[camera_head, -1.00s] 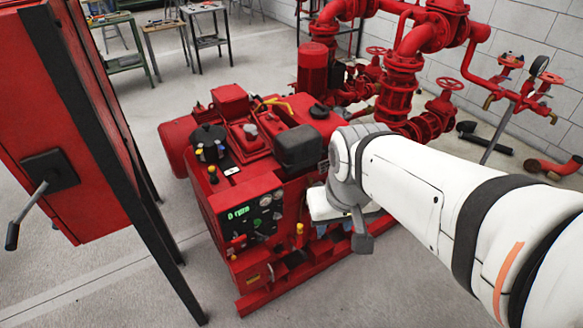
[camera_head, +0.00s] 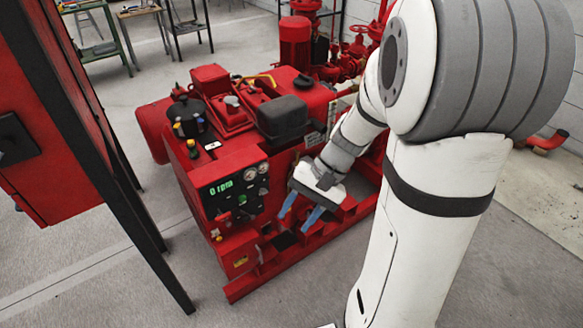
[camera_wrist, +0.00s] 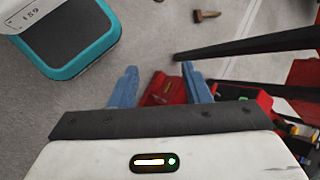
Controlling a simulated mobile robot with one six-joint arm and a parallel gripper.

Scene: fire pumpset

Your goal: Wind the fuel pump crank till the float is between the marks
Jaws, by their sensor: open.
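The red engine pumpset (camera_head: 235,130) stands at the middle of the head view. Its dark control panel (camera_head: 236,196) shows a green "0 rpm" and gauges. My gripper (camera_head: 298,213) is open, its blue fingers pointing down and left beside the panel, over the lower red frame. In the wrist view my gripper (camera_wrist: 160,84) has a red part (camera_wrist: 163,90) of the machine beyond and between its fingers. I see nothing held in the jaws. I cannot make out the fuel pump crank, the float or its marks; my gripper and arm cover part of the machine's near side.
A red cabinet (camera_head: 40,130) on black legs stands close at the left. Red pump piping (camera_head: 360,50) is at the back. Work tables (camera_head: 95,40) stand far off. Grey floor is clear in front of the pumpset. A small brown object (camera_wrist: 205,16) lies on the floor in the wrist view.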

